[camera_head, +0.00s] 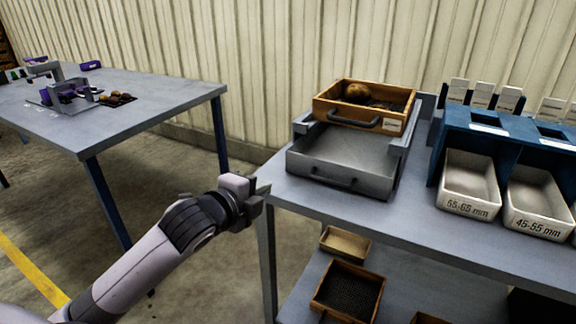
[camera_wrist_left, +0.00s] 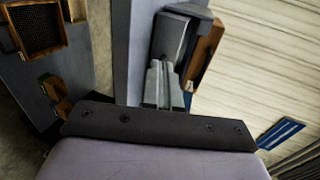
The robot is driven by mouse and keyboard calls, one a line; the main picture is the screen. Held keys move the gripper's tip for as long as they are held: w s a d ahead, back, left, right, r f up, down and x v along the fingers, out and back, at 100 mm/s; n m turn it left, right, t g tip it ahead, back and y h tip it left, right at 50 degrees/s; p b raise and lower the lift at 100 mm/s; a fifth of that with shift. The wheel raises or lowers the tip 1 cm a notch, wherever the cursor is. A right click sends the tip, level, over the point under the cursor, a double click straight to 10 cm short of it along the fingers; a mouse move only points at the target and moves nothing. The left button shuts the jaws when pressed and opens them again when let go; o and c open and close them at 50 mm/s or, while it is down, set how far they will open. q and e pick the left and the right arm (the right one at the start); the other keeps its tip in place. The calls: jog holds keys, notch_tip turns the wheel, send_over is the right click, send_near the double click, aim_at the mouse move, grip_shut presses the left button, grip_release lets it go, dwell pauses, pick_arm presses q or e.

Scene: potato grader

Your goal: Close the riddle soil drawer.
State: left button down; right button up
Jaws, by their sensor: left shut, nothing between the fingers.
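The riddle soil drawer (camera_head: 345,150) is a shallow grey metal tray with a dark handle on its front. It sticks out toward the front of the table, below a wooden riddle box (camera_head: 365,107), and looks empty. My left gripper (camera_head: 262,190) is shut and empty, at the table's left front corner, left of the drawer and apart from it. In the left wrist view the shut fingers (camera_wrist_left: 163,84) point toward the grey drawer (camera_wrist_left: 169,38), partly covering it. My right gripper is in neither view.
The riddle box holds a potato (camera_head: 356,91). To the right, a blue rack (camera_head: 500,130) holds white size-marked bins (camera_head: 470,183). Wooden trays (camera_head: 347,291) lie on the lower shelf. Another table (camera_head: 130,110) with small items stands at the left. The tabletop before the drawer is clear.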

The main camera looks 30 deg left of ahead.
pick_arm(q)
send_near(297, 166)
jog(key=x, duration=0.4)
jog(key=shift+w+f, duration=0.2)
jog(key=shift+f, duration=0.1)
jog(key=shift+w, duration=0.95)
